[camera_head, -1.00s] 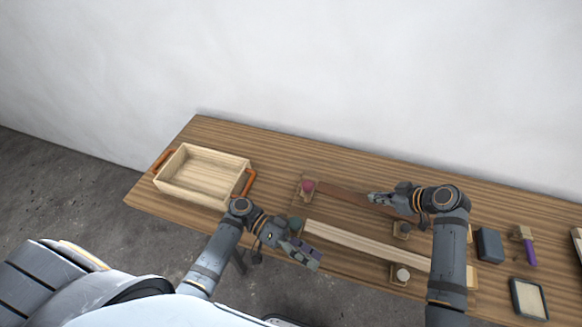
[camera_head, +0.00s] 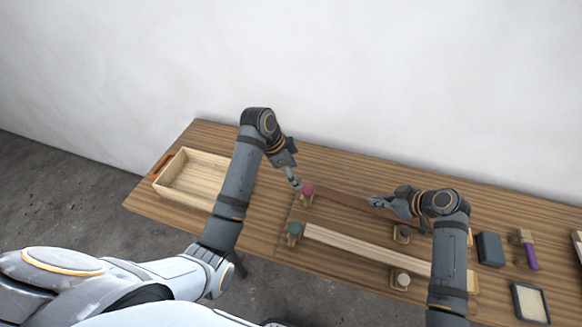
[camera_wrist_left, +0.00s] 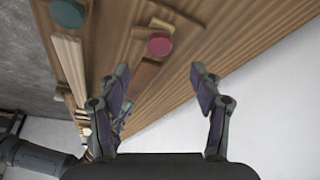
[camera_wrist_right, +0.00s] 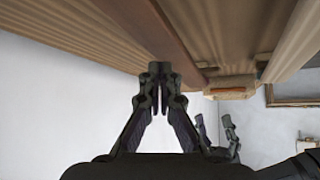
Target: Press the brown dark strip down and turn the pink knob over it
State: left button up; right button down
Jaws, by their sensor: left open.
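The brown dark strip (camera_head: 342,200) lies along the bench, running right from the pink knob (camera_head: 307,188). The pink knob sits on a small wooden block at the strip's left end; it also shows in the left wrist view (camera_wrist_left: 159,44), beyond and between my fingertips. My left gripper (camera_head: 296,183) is open and empty, just left of the pink knob. My right gripper (camera_head: 373,201) has its fingers together at the strip's middle; in the right wrist view its tips (camera_wrist_right: 160,70) are by the strip (camera_wrist_right: 160,35). I cannot tell whether they touch it. My right arm hides the strip's right end.
An open wooden box (camera_head: 190,180) stands left. A dark block (camera_head: 490,249) and a purple-handled brush (camera_head: 530,256) lie right.

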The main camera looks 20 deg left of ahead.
aim_at(306, 189)
pick_arm(q)
jog(key=x, duration=0.9)
jog(key=shift+w+d+f, duration=0.1)
jog(key=shift+f, duration=0.15)
jog(key=c, duration=1.2)
jog(key=shift+c, duration=0.2)
pick_arm(e)
jog(key=shift+f, duration=0.1)
jog(key=shift+f, duration=0.1)
jog(key=shift+f, duration=0.6)
